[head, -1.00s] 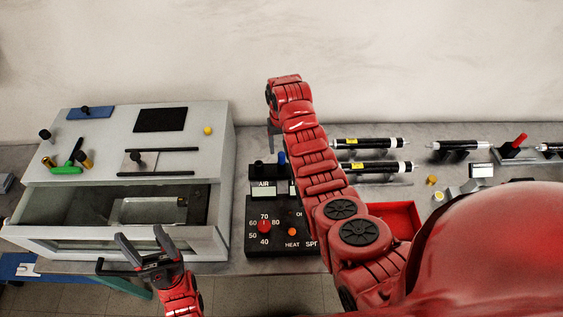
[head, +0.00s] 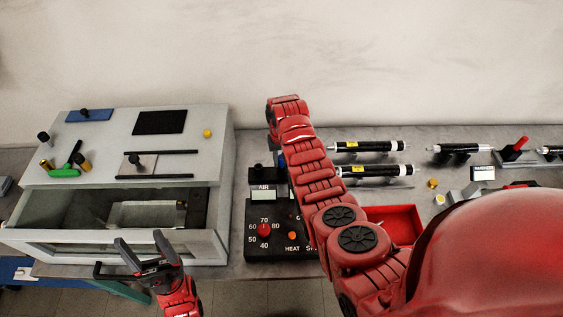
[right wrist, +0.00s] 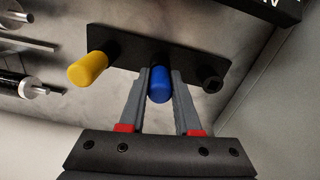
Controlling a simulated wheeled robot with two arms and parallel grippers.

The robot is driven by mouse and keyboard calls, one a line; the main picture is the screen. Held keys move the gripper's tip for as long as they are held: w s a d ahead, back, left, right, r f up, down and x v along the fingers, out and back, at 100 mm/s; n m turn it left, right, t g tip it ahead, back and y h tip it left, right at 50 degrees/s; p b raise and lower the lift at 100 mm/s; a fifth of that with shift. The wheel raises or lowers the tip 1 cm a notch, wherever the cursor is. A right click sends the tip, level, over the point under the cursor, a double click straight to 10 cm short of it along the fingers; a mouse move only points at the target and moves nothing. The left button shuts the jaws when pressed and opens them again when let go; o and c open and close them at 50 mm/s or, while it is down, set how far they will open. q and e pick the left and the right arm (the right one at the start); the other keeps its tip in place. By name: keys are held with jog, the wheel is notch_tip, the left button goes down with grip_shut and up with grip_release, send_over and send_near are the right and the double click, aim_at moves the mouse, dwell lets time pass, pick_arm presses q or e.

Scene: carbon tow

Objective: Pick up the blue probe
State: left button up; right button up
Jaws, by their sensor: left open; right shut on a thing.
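The blue probe (right wrist: 160,86) stands in a black holder plate (right wrist: 125,47) between the two grey fingers of my right gripper (right wrist: 160,76) in the right wrist view. The fingers are shut on it. In the head view only a sliver of the blue probe (head: 281,160) shows beside my right arm, which hides most of it and the gripper. My left gripper (head: 141,240) is open and empty, in front of the open drawer (head: 50,240) at the lower left.
A yellow-capped probe (right wrist: 88,68) and a black knob (right wrist: 210,80) flank the blue probe on the holder. The black control box (head: 265,228) and a red tray (head: 400,222) lie near my right arm. Black-and-white cylinders (head: 370,146) lie to the right.

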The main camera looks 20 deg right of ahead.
grip_shut()
